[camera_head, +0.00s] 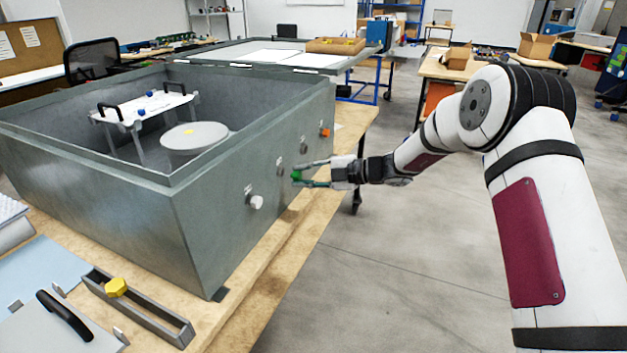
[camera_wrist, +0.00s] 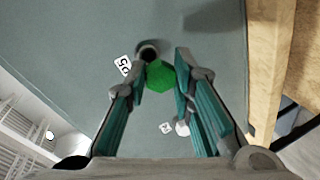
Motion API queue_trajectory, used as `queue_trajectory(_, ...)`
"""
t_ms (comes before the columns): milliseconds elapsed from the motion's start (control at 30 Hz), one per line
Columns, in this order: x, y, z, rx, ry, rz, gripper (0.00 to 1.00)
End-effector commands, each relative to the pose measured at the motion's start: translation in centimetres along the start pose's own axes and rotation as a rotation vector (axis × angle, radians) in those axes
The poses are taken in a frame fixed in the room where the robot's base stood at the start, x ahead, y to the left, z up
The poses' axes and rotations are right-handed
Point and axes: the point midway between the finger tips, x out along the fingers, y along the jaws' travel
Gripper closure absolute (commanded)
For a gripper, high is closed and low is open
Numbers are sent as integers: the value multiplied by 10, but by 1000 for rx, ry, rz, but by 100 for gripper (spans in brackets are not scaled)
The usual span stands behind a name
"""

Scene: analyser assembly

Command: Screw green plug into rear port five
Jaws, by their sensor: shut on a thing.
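My gripper (camera_head: 310,177) is shut on the green plug (camera_wrist: 160,76), which sits between its fingertips (camera_wrist: 161,84). In the head view the green plug (camera_head: 296,175) is close to the side wall of the grey analyser housing (camera_head: 215,205). In the wrist view the dark round opening of a port (camera_wrist: 148,50), with a label reading 05 (camera_wrist: 123,65) beside it, shows just beyond the plug, slightly up and left. The plug overlaps its edge in this view. I cannot tell whether they touch; the plug does not look centred on the opening.
A white plug (camera_head: 256,202) and an orange plug (camera_head: 324,132) sit on the same wall, either side of my gripper. The wooden table edge (camera_head: 280,240) runs below. Open floor lies right of the table.

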Motion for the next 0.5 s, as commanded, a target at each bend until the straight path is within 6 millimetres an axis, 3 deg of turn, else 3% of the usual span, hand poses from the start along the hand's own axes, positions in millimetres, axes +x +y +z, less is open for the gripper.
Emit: queue_trajectory(500, 6, -2, -2, -527, -153, 0, 91)
